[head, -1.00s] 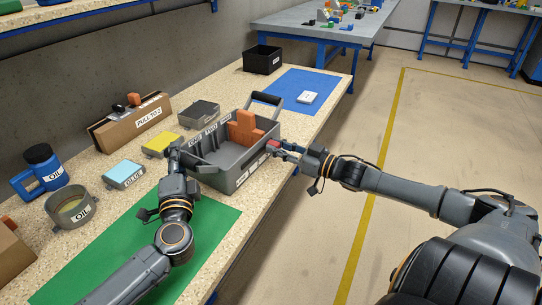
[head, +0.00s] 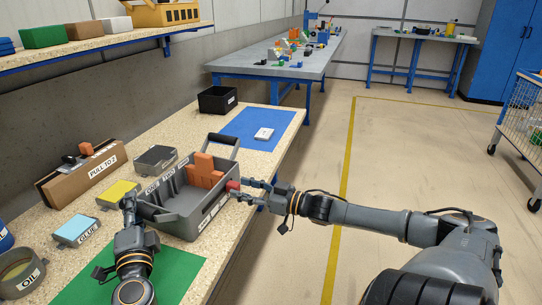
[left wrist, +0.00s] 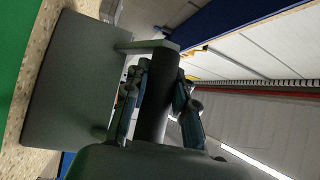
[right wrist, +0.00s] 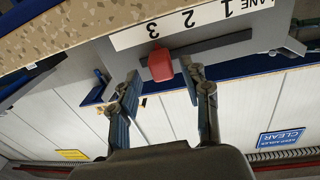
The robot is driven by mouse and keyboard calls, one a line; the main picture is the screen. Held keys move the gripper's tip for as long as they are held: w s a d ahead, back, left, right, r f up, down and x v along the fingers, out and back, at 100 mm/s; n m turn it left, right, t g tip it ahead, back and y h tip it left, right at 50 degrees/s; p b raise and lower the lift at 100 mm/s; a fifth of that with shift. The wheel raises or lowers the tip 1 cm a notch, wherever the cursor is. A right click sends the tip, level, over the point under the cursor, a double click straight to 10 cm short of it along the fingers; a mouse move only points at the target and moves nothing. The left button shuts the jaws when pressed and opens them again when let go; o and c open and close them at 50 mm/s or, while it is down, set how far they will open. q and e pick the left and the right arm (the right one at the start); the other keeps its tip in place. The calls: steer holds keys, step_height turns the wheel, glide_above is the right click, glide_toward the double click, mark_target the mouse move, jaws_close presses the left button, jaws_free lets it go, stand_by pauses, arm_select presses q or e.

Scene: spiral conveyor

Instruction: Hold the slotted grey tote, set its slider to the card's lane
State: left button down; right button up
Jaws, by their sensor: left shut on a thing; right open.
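The slotted grey tote (head: 208,222) stands on the speckled bench with orange blocks (head: 204,170) inside. My left gripper (head: 128,200) is shut on its near handle; the dark handle bar (left wrist: 157,105) lies between the fingers in the left wrist view. A red slider knob (head: 232,185) sits on the tote's right side. In the right wrist view the knob (right wrist: 160,65) is beside the 3 on the lane strip (right wrist: 190,22). My right gripper (right wrist: 164,90) is open, the knob just beyond and between its fingertips. A card reading "PULL TO 2" (head: 103,167) is on a brown holder.
Yellow (head: 117,193) and light-blue (head: 77,230) topped boxes, a dark grey box (head: 155,160) and an OIL container (head: 22,272) stand left of the tote. Beyond it are a blue mat (head: 280,121) with a white item and a black bin (head: 217,99).

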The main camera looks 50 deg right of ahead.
arm_select(q)
steer(key=shift+f, duration=0.25)
arm_select(e)
steer(key=v, duration=1)
steer(key=shift+s+d, duration=0.15)
steer(key=shift+s, duration=0.05)
arm_select(q)
steer(key=c, duration=1)
jaws_free()
steer(key=shift+w, duration=0.1)
arm_select(e)
steer(key=shift+w, duration=0.1)
arm_select(q)
steer(key=shift+r, duration=0.15)
steer(key=v, duration=0.7)
steer(key=shift+s+a, duration=0.15)
steer(key=shift+s, duration=0.15)
steer(key=shift+s, duration=0.1)
arm_select(e)
steer(key=shift+f, duration=0.1)
